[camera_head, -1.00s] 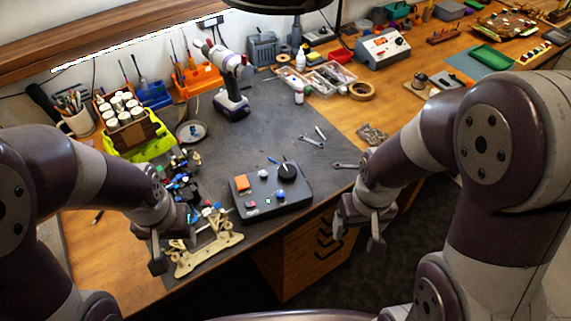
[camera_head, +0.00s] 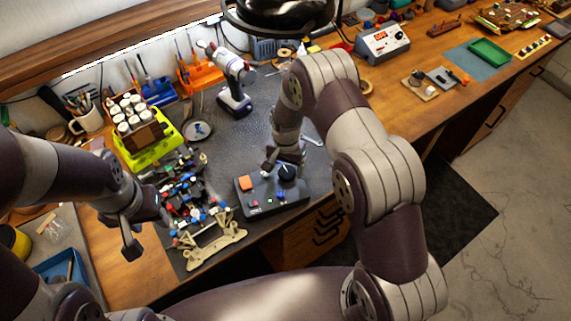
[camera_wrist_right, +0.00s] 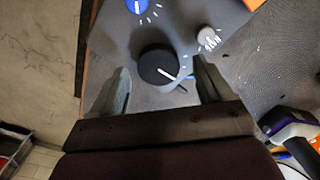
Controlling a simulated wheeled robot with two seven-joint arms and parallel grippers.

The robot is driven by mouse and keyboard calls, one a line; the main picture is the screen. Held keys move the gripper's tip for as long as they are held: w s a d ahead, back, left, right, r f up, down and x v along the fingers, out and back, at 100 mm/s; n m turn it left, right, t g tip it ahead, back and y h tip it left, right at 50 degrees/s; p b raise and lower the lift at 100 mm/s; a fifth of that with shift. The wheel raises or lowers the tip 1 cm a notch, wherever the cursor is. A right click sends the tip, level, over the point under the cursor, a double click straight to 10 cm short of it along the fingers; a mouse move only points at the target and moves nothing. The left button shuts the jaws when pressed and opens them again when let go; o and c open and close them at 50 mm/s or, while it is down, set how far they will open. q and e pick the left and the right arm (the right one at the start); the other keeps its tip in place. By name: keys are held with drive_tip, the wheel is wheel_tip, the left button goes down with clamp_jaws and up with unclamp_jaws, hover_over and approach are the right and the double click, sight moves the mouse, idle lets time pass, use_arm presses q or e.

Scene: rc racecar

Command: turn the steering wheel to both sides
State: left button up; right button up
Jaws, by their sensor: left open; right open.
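The dark control box (camera_head: 262,203) lies on the grey mat with its black round knob (camera_head: 288,173), which I take for the steering wheel. In the right wrist view the knob (camera_wrist_right: 155,64) has a white pointer line and sits between my open right gripper's fingers (camera_wrist_right: 162,78), with gaps on both sides. In the head view my right gripper (camera_head: 284,161) is over the box's far right part and partly hides it. The racecar (camera_head: 190,198) with its beige front part (camera_head: 212,245) lies left of the box. My left gripper (camera_head: 147,230) is open and empty, left of the car.
A drill (camera_head: 233,90) and a green bottle tray (camera_head: 150,155) stand behind. Wrenches lie on the mat near my right arm.

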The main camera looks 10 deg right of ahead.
drive_tip(key=shift+f, duration=0.45)
drive_tip(key=shift+s+f, duration=0.3)
drive_tip(key=shift+f, duration=0.05)
drive_tip(key=shift+w+f, duration=0.1)
drive_tip(key=shift+c, duration=0.6)
drive_tip(key=c, duration=0.9)
use_arm(q)
drive_tip(key=shift+s+r, duration=0.25)
drive_tip(key=shift+r, duration=0.1)
drive_tip(key=shift+f, duration=0.3)
use_arm(e)
drive_tip(key=shift+n, duration=0.4)
drive_tip(key=shift+d+f+n+b, duration=0.1)
drive_tip(key=shift+n+b, duration=0.95)
drive_tip(key=shift+n, duration=0.55)
use_arm(q)
drive_tip(key=shift+f, duration=0.9)
use_arm(e)
drive_tip(key=shift+r, duration=0.2)
